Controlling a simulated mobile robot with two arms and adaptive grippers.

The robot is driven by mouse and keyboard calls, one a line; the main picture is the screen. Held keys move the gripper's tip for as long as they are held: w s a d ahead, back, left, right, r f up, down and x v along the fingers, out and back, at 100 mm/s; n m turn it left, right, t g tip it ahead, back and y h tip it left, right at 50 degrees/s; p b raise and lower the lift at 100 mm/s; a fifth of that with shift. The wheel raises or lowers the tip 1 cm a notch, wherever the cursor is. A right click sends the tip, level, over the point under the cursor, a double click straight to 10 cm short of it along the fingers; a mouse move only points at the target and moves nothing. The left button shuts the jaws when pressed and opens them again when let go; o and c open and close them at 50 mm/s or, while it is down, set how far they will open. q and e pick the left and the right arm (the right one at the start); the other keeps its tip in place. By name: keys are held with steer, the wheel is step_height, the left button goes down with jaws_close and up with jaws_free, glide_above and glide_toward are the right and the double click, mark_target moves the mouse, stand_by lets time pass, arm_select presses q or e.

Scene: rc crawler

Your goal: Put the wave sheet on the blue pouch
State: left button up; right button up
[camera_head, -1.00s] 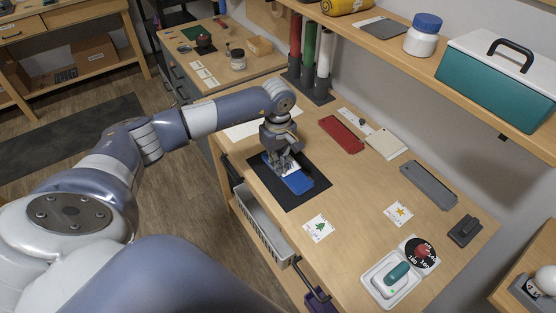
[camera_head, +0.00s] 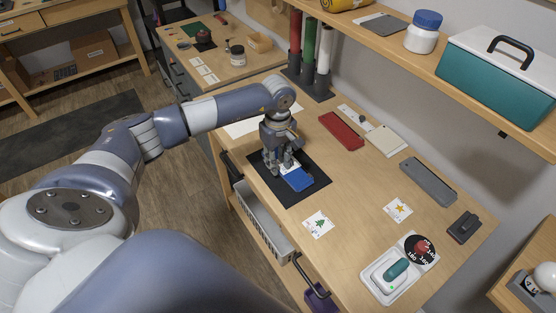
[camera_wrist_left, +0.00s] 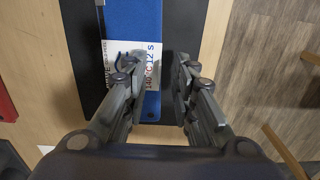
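The blue pouch (camera_head: 299,182) lies on a black mat (camera_head: 311,194) on the bench; it also shows in the left wrist view (camera_wrist_left: 132,18). A white sheet (camera_wrist_left: 123,68) printed with "140°C 12 s" lies across the pouch, its right edge near the pouch's right edge. I take it for the wave sheet; part of its print is hidden by a finger. My left gripper (camera_wrist_left: 158,66) is open, its fingers apart with one over the sheet and the other to its right over the mat. In the head view the left gripper (camera_head: 281,163) hides part of the pouch. My right gripper is not in view.
A tree card (camera_head: 318,225) and a star card (camera_head: 398,210) lie on the bench, with a white device (camera_head: 391,276) at front right. A red block (camera_head: 342,131), a beige block (camera_head: 388,140) and a grey bar (camera_head: 428,181) lie toward the back. The middle of the bench is clear.

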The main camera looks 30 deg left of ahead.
arm_select(q)
step_height(320, 180, up, 12)
steer(key=b, duration=0.3)
steer(key=shift+f, duration=0.15)
stand_by(0.4)
